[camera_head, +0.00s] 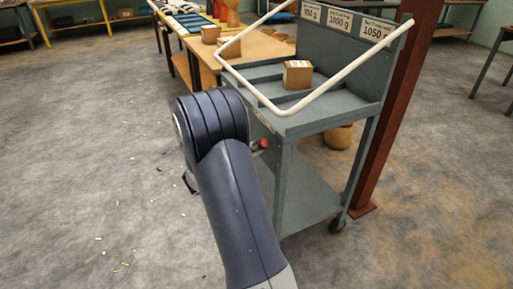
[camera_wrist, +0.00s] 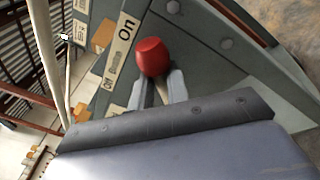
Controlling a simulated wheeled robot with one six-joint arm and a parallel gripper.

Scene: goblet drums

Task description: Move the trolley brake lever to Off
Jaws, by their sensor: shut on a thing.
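The trolley (camera_head: 315,120) is grey, with a white tubular handle, and stands right of my arm. Its brake lever ends in a red knob (camera_head: 262,144), on the side facing my arm. In the wrist view the red knob (camera_wrist: 151,57) sticks out beyond my gripper (camera_wrist: 159,88), whose two grey fingers are shut on the lever just below the knob. The knob is next to the "On" label (camera_wrist: 125,38). Smaller lettering, seen at a slant, runs along the strip below it, and one word there looks like "Off". In the head view my gripper is hidden behind my arm.
A wooden block (camera_head: 298,74) sits on the trolley's top. A rust-red post (camera_head: 391,130) stands close on its right. A wooden table (camera_head: 258,48) is behind it. The floor left of my arm is open, with small scraps scattered on it.

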